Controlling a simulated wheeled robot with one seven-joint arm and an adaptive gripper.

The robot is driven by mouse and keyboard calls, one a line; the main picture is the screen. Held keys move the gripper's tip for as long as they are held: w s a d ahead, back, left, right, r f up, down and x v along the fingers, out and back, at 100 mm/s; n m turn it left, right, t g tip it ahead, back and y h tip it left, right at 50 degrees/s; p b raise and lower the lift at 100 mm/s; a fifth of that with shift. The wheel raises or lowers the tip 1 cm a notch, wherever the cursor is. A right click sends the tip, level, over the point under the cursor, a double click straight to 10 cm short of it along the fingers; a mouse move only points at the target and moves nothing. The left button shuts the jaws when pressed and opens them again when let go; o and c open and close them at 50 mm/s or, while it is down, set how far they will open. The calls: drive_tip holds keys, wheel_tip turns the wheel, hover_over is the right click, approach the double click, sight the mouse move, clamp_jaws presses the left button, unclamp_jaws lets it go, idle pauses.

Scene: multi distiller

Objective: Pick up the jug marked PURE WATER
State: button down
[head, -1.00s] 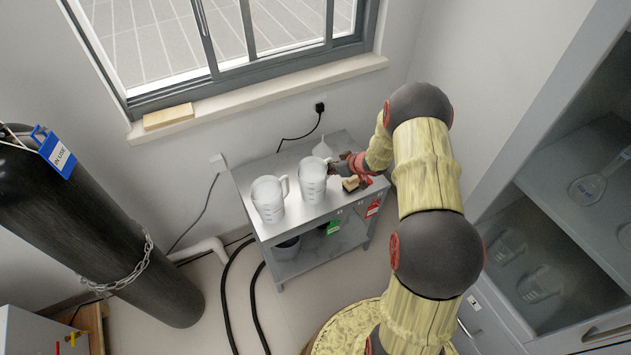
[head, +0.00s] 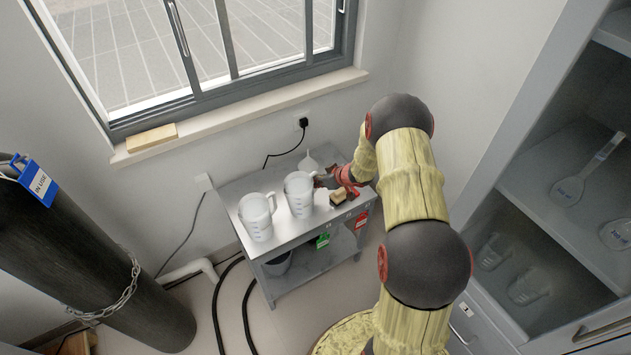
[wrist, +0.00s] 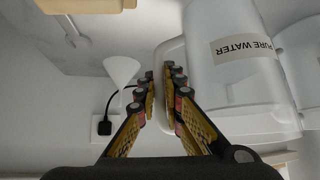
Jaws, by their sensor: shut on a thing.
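The jug marked PURE WATER (wrist: 230,75) is a clear jug. Its white label is upside down in the wrist view. In the head view it is the right one of two jugs (head: 299,199), and it looks upright. My gripper (head: 323,181) is at its right side. In the wrist view the fingers (wrist: 160,85) are closed on the jug's handle (wrist: 173,55). I cannot tell whether the jug's base is clear of the cart top. A second jug (head: 256,220) stands to its left, with a small gap; part of it shows in the wrist view (wrist: 300,60).
The grey cart (head: 280,232) holds a funnel (head: 308,162) at the back and a tan block (head: 339,197) at the right. Green (head: 322,240) and red (head: 361,220) tags hang in front. A wall outlet (head: 303,123) with a cable is behind. A chained black cylinder (head: 90,260) stands left.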

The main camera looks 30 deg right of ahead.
drive_tip(key=shift+w+r+p, duration=0.15)
drive_tip(key=shift+r+p, duration=1.85)
drive_tip(key=shift+r, duration=2.8)
